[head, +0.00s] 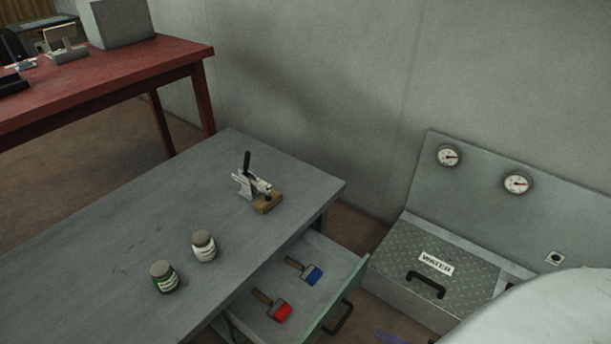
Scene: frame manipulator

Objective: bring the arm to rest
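Neither gripper shows in the head view. A pale rounded shape at the lower right corner (560,312) looks like part of my own right arm. The grey table (130,215) stands in front of me. On it are a toggle clamp (248,183) on a wooden block (267,203), a white-labelled jar (204,246) and a green jar (164,277). The drawer (335,262) is pulled open. A blue brush (312,275) and a red brush (280,311) lie apart inside it.
A metal box (400,256) marked WATER, with a black handle, stands right of the drawer below a panel with two gauges (448,156). A red table (110,75) stands at the back left. The grey table's left part is clear.

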